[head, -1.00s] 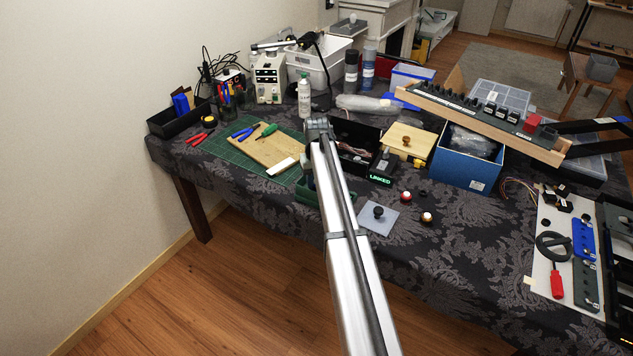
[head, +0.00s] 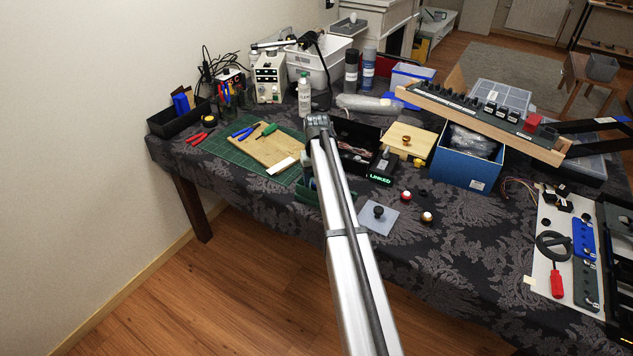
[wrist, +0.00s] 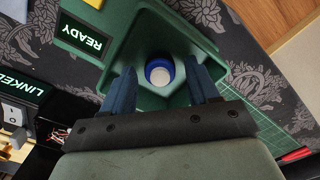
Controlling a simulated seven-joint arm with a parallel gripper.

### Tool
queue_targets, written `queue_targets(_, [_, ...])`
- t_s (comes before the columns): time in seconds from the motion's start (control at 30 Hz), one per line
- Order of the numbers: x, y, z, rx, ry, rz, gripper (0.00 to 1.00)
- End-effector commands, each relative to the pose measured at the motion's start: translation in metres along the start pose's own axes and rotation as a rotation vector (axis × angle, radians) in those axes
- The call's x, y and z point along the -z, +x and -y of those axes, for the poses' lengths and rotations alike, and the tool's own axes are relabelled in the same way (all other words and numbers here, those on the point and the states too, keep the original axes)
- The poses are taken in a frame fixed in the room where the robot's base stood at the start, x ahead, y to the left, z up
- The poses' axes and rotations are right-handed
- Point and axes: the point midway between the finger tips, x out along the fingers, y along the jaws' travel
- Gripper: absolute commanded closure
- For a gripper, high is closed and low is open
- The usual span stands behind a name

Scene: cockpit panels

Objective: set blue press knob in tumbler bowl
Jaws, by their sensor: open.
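The blue press knob (wrist: 159,72), a blue ring with a white centre, shows in the wrist view inside the dark green tumbler bowl (wrist: 118,30). My gripper (wrist: 162,86) is open, with one blue finger on each side of the bowl's middle and the knob between and just beyond the tips. I see no contact between fingers and knob. In the head view the green bowl housing (head: 312,195) shows partly behind my arm. The knob is hidden there, and my gripper is mostly hidden.
A lit READY label (wrist: 82,35) is on the green housing. The LINKED box (head: 382,168), a grey plate with a black knob (head: 379,214) and red and white buttons stand to the right. A cutting mat with a wooden board (head: 275,148) lies left.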

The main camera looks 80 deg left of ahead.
Motion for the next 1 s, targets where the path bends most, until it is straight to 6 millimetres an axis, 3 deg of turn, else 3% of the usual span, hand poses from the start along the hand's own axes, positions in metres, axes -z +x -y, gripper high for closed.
queue_targets(0.4, [0.001,-0.076,0.000,0.000,0.000,-0.002,0.40])
queue_targets(0.6, [0.001,-0.101,0.000,0.000,0.000,-0.001,0.40])
queue_targets(1.0, [0.000,-0.113,0.000,0.000,0.000,0.001,0.40])
